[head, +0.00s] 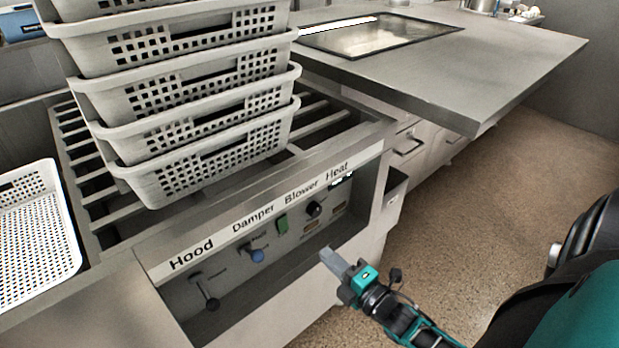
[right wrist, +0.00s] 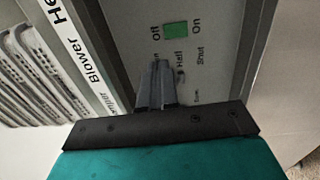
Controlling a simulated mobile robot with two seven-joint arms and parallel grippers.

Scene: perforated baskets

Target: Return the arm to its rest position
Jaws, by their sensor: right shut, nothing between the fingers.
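My right gripper (head: 333,262) is shut and empty. In the head view it is in front of the lower right part of the control panel (head: 230,283), at the end of my arm coming from the lower right. The panel carries the labels Hood, Damper, Blower and Heat. In the right wrist view the shut fingers (right wrist: 157,88) point at the panel, just below a green switch (right wrist: 176,30) marked Off and On. I cannot tell whether the fingertips touch the panel. The green switch also shows in the head view (head: 282,224). My left gripper is not in view.
A stack of white perforated baskets (head: 200,133) stands on the slatted rack (head: 330,135) above the panel. Another white perforated basket (head: 38,238) sits at the left. A grey counter (head: 500,60) with a dark inset plate juts out at the back right. The floor (head: 470,220) at right is open.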

